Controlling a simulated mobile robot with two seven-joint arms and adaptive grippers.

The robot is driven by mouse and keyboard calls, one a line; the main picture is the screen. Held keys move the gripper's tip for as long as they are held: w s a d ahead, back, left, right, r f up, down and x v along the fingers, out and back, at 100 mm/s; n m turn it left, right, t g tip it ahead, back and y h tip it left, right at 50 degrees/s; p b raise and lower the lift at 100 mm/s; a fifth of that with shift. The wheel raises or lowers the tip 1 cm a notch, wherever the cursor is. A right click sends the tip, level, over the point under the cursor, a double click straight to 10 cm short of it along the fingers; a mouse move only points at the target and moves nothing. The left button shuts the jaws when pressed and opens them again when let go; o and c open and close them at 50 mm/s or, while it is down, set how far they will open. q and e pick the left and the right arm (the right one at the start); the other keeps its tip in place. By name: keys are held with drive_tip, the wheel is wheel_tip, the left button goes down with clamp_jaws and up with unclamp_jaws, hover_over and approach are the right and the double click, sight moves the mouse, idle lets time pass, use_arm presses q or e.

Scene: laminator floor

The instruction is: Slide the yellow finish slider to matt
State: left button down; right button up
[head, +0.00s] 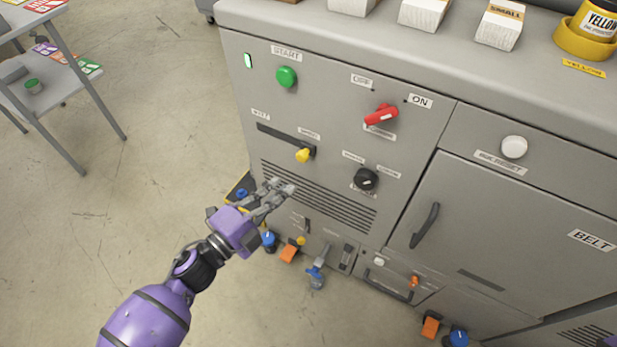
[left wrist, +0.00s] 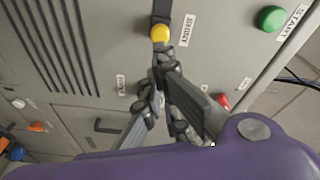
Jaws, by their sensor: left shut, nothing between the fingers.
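The yellow finish slider (head: 303,155) is a round knob at the right end of a dark horizontal slot (head: 277,137) on the grey machine front. A label at the slot's left end looks like MATT. In the left wrist view the yellow knob (left wrist: 160,33) sits beside the label SHINY (left wrist: 188,30). My left gripper (head: 285,188) is shut and empty, just below and left of the knob in the head view, in front of the vent slits. Its fingers (left wrist: 163,78) point toward the knob in the left wrist view and appear apart from it. My right gripper is in neither view.
A green START button (head: 287,77) is above the slot. A red switch (head: 381,114) and a black knob (head: 366,179) are to the right. A vent grille (head: 325,197) lies below.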

use_arm(q)
drive_tip(key=s+d+m+g+h, duration=0.2)
drive_tip(key=s+d+m+h, duration=0.1)
drive_tip(key=m, duration=0.1)
drive_tip(key=f+p+x, duration=0.1)
drive_tip(key=x, duration=0.9)
drive_tip(key=a, duration=0.1)
drive_tip(key=w+a, duration=0.1)
drive_tip(key=a, duration=0.1)
drive_tip(key=shift+w+a, duration=0.3)
drive_tip(key=shift+w, duration=0.05)
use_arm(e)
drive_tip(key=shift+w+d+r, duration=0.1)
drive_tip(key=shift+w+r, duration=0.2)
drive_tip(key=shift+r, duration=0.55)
use_arm(q)
drive_tip(key=shift+a, duration=0.1)
drive_tip(key=w+a+b, duration=0.4)
drive_tip(key=w+a, duration=0.3)
drive_tip(key=a, duration=0.5)
drive_tip(key=shift+w+a+y, duration=0.25)
drive_tip(key=shift+a+y, duration=0.05)
drive_tip(key=shift+a, duration=0.05)
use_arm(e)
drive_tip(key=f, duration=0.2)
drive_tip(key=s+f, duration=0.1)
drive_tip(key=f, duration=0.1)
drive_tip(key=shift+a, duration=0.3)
